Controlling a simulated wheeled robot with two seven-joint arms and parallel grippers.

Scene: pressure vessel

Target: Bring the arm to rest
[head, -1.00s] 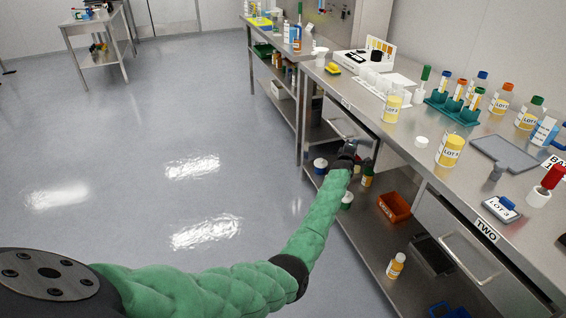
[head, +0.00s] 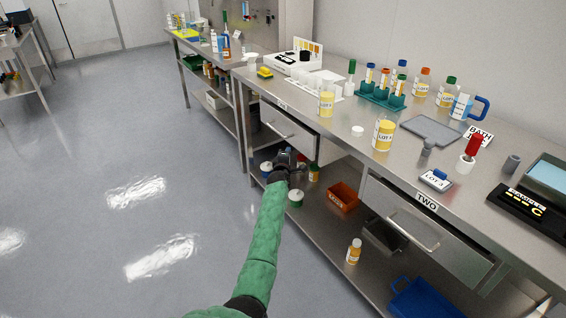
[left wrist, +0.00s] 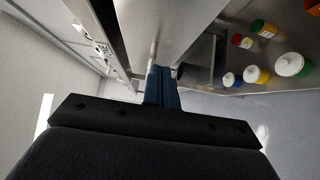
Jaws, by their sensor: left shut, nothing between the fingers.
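My left arm, in a green sleeve, reaches up from the bottom of the head view. Its left gripper (head: 287,160) is in front of the long steel bench (head: 330,143), below the top and close to a drawer (head: 290,132) that looks pulled out a little. In the left wrist view the two blue fingers (left wrist: 162,88) are together with nothing between them. The bench's steel panel fills the upper middle of that view. My right gripper does not show in either view.
The lower shelf holds several bottles and tubs, an orange bin (head: 343,197) and a blue tray (head: 415,298). The benchtop carries yellow-labelled jars (head: 383,135), a teal tube rack (head: 382,97) and a grey tray (head: 432,130). The floor (head: 110,200) on the left is clear.

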